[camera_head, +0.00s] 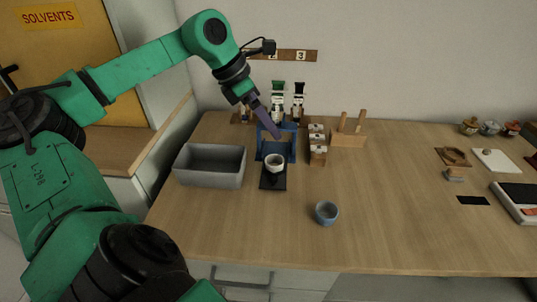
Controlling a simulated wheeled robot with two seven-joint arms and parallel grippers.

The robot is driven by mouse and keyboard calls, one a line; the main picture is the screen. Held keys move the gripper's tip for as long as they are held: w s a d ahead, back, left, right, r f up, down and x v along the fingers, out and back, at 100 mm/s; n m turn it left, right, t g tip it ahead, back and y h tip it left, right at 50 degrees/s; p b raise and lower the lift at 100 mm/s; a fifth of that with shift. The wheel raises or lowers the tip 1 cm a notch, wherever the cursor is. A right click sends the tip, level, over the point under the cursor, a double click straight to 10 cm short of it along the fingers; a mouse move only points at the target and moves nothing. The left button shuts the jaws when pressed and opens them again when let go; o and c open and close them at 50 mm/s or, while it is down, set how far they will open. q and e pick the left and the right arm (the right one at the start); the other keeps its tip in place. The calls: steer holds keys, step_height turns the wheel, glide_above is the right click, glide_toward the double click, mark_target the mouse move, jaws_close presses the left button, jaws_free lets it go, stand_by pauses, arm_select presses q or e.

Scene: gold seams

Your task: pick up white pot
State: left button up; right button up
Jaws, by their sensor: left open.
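A small white pot (275,163) with a dark inside stands upright on a black pad, in front of a blue stand, in the head view. My left gripper (271,126) reaches down from the upper left and is open. Its tips are above and behind the white pot, in front of the blue stand, and look apart from the pot. The finger gap is small and hard to make out in this view. My right gripper is not in view.
A grey bin (210,178) stands left of the blue stand (262,146). A blue-grey cup (326,213) stands at the front. Small boxes (317,158) and a wooden block with pegs (347,139) are to the right. The table's middle right is clear.

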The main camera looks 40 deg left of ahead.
arm_select(q)
steer(key=s+a+y, duration=0.1)
steer(key=s+a, duration=0.1)
steer(key=a, duration=0.1)
steer(key=p, duration=0.1)
glide_toward(272, 157)
steer(key=d, duration=0.2)
steer(key=shift+g, duration=0.3)
steer(key=p+x, duration=0.1)
steer(key=x, duration=0.6)
steer(key=shift+s+d, duration=0.1)
steer(key=shift+s, duration=0.05)
steer(key=shift+f, duration=0.35)
steer(key=shift+c, duration=0.3)
steer(key=c, duration=1.4)
steer(key=shift+o, duration=0.2)
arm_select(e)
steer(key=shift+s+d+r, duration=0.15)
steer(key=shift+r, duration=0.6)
arm_select(q)
steer(key=shift+r, duration=0.1)
